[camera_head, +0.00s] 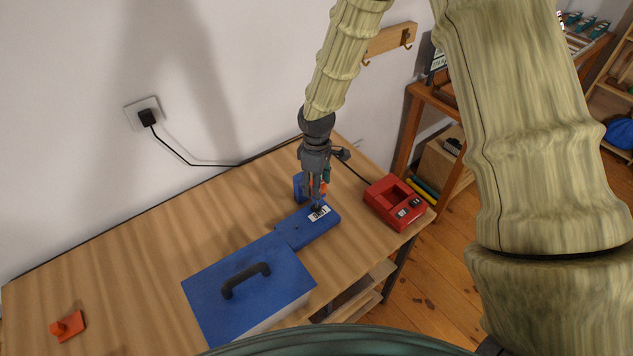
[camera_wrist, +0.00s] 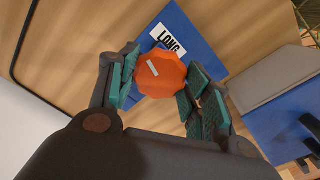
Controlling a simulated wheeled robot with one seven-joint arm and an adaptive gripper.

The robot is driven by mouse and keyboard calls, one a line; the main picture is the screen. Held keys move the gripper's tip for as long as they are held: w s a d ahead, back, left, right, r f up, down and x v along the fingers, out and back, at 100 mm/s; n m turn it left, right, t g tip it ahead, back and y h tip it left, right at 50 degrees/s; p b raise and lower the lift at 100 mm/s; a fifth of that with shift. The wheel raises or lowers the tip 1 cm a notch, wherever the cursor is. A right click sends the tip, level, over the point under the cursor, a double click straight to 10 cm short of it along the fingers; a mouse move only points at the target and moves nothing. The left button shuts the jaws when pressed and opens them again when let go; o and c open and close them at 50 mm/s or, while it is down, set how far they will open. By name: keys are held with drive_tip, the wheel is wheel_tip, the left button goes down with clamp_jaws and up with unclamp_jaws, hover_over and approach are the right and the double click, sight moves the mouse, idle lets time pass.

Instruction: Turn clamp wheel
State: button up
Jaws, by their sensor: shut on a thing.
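The clamp wheel (camera_wrist: 161,72) is an orange lobed knob with a pale stripe on its face, seen in the wrist view. It sits beside a blue block (camera_wrist: 192,38) with a white label reading "LONG". My gripper (camera_wrist: 166,78) is shut on the wheel, with teal finger pads on its two sides. In the head view my gripper (camera_head: 318,188) points down over the right part of the bench, and only bits of orange (camera_head: 323,188) show by the fingers. The blue block (camera_head: 312,230) with its label lies just in front, and the fingers hide part of it.
A blue box (camera_head: 215,288) with a black handle stands in front left of the block. A red device (camera_head: 391,207) stands to the right near the bench edge. A small orange piece (camera_head: 67,326) lies far left. A black cable (camera_head: 190,160) runs along the wall. The bench's left middle is clear.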

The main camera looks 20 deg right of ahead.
drive_tip(key=shift+n, duration=0.8)
drive_tip(key=o, duration=1)
drive_tip(key=shift+o, duration=0.2)
drive_tip(key=shift+r, duration=0.1)
wheel_tip(320, 180, up, 12)
